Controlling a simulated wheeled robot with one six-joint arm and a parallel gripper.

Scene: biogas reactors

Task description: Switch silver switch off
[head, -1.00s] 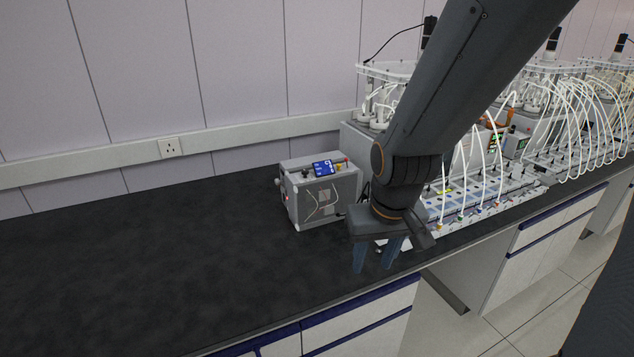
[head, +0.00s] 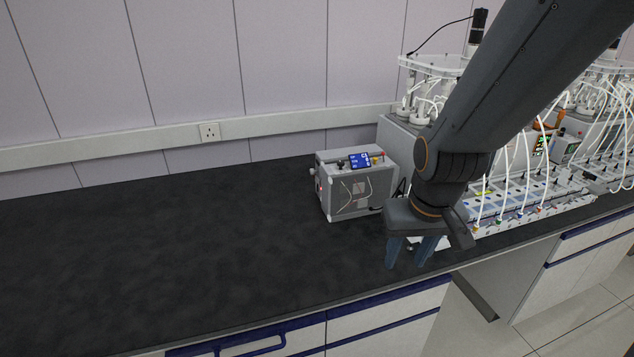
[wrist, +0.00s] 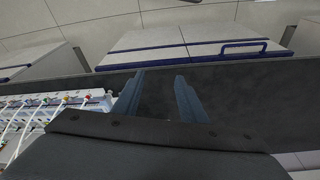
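My gripper (head: 408,256) points down over the dark bench, in front and to the right of a grey box with a blue display (head: 360,161). Its two blue-grey fingers are apart with nothing between them; the wrist view also shows my gripper (wrist: 158,95) open and empty. I cannot make out a silver switch in either view. Small knobs and a red part show on top of the grey box (head: 335,205), but they are too small to tell apart. My arm and gripper hide part of the bench and equipment to the right of the box.
The reactor rig (head: 535,200), with many white tubes and coloured fittings, stands right of my arm. The black bench top (head: 170,255) is clear on the left. A wall socket (head: 209,132) is behind. Drawers with blue trim (head: 385,315) lie below the front edge.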

